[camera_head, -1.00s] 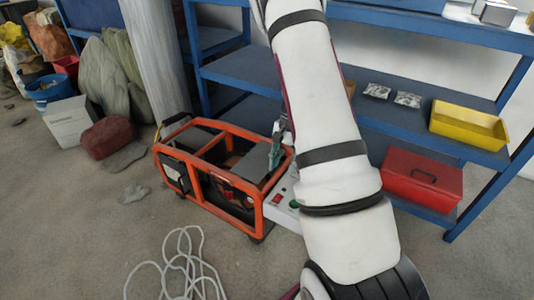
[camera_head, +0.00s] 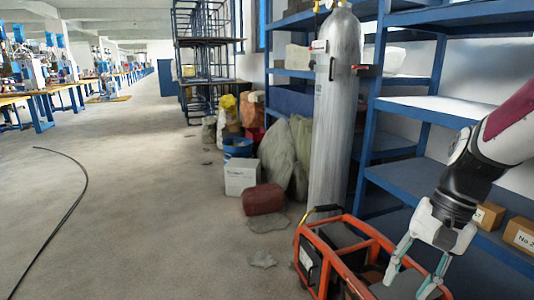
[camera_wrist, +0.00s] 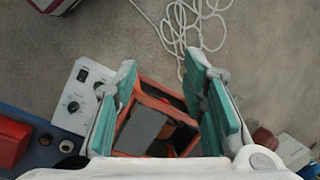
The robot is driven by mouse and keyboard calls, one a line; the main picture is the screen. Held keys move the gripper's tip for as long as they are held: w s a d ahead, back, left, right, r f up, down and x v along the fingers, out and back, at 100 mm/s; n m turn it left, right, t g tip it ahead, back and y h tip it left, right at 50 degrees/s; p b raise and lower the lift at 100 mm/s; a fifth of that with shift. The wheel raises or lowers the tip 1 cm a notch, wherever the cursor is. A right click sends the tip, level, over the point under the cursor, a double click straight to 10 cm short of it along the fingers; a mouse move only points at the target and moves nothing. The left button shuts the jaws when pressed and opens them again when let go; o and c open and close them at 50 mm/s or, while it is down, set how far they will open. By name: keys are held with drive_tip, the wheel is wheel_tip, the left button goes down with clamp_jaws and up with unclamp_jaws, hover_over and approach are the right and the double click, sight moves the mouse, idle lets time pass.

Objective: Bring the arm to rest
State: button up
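My gripper (camera_head: 408,283) hangs at the lower right of the head view, pointing down, with its teal-padded fingers apart. In the wrist view the two fingers (camera_wrist: 163,105) are spread wide with nothing held between them. Below and between them shows the orange-framed machine (camera_wrist: 160,105), farther down. In the head view the orange-framed machine (camera_head: 340,226) stands on the floor beside and below my gripper. My arm comes in from the right edge, in front of the blue shelf. Whether the fingers touch the machine's frame cannot be told from the head view.
A blue shelf rack (camera_head: 425,105) with cardboard boxes (camera_head: 521,236) stands close behind my gripper. A grey gas cylinder (camera_head: 335,110) is left of it. A white control box (camera_wrist: 84,92) and loose white rope (camera_wrist: 180,28) lie below. Open floor (camera_head: 140,200) is at left.

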drive_tip(key=s+a+r+n+h, duration=0.2)
drive_tip(key=s+a+r+n, duration=0.15)
drive_tip(key=s, duration=0.75)
drive_tip(key=s+a+r+n+h, duration=0.1)
drive_tip(key=s+a+r+n, duration=0.2)
drive_tip(key=s, duration=0.8)
wheel_tip(320, 180, up, 33)
drive_tip(key=t+p, duration=0.4)
drive_tip(key=p, duration=2.8)
drive_tip(key=shift+d+n+t+p, duration=0.2)
drive_tip(key=shift+n+t+p, duration=0.2)
drive_tip(key=shift+n, duration=0.05)
